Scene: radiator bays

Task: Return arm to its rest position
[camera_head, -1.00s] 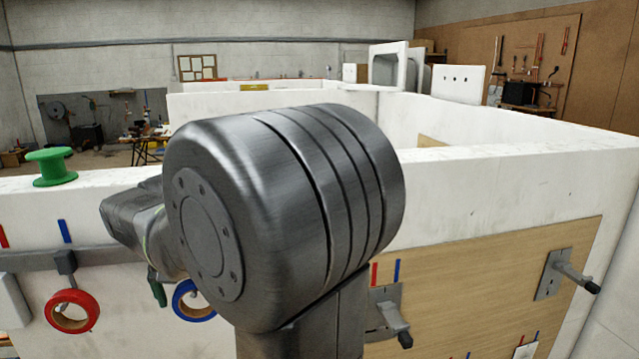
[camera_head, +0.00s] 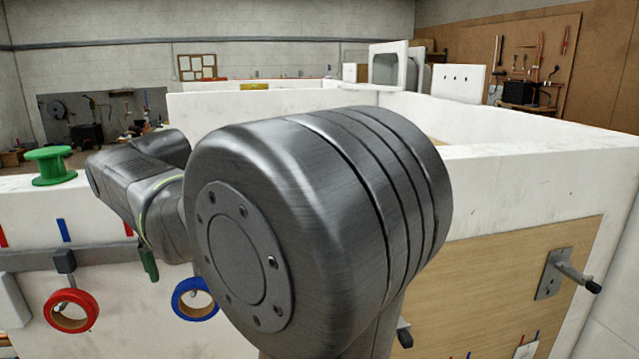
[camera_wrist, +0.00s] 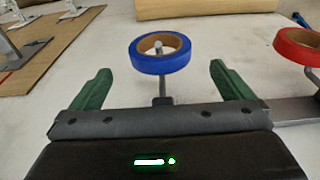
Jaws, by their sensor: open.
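My gripper (camera_wrist: 161,72) is open, its two green fingers spread apart with nothing held between them. In the wrist view, a blue tape ring (camera_wrist: 147,63) hangs on a peg beyond the fingers and lines up between them; no contact shows. In the head view my large grey arm joint fills the middle, and one green finger (camera_head: 148,263) shows below the wrist. The rest of the gripper is hidden there. The blue ring also shows in the head view (camera_head: 183,306), partly covered by my arm.
A red tape ring (camera_head: 71,311) hangs on a peg to the left. A green spool (camera_head: 50,166) stands on the white wall's top. A wooden panel (camera_head: 515,270) with a lever handle (camera_head: 566,272) is at right. Another handle is mostly hidden behind my arm.

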